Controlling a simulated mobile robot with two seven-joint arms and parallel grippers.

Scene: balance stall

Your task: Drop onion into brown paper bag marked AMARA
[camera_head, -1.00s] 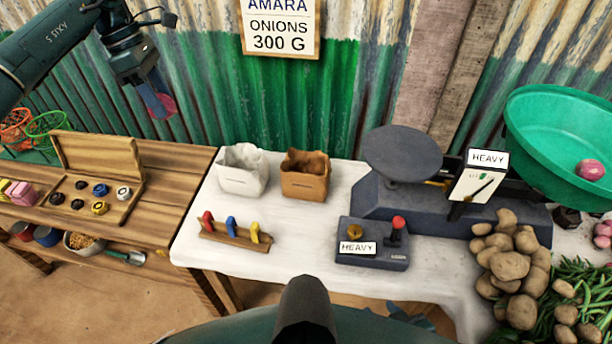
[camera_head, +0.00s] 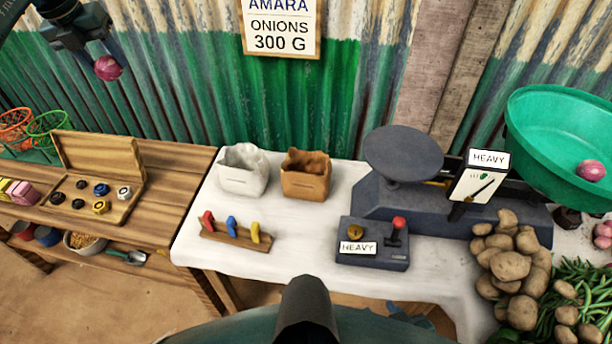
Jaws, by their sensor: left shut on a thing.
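A pink-purple onion (camera_head: 108,68) is held high at the upper left, in front of the green corrugated wall. My left gripper (camera_head: 96,56) is shut on it; the fingers are partly hidden and dark. A brown paper bag (camera_head: 305,180) stands open at the top on the white-covered table, to the right of and below the onion. I cannot read any name on the bag. A white bag (camera_head: 242,178) stands just left of it. A sign on the wall (camera_head: 281,28) reads AMARA, ONIONS 300 G. My right gripper is not in view.
A balance scale (camera_head: 403,154) with a HEAVY card and a green pan (camera_head: 530,152) holding another onion (camera_head: 591,170) stands at right. Potatoes (camera_head: 510,266) lie in front. A rack of coloured pegs (camera_head: 232,234) and a control box (camera_head: 373,254) sit nearer the front.

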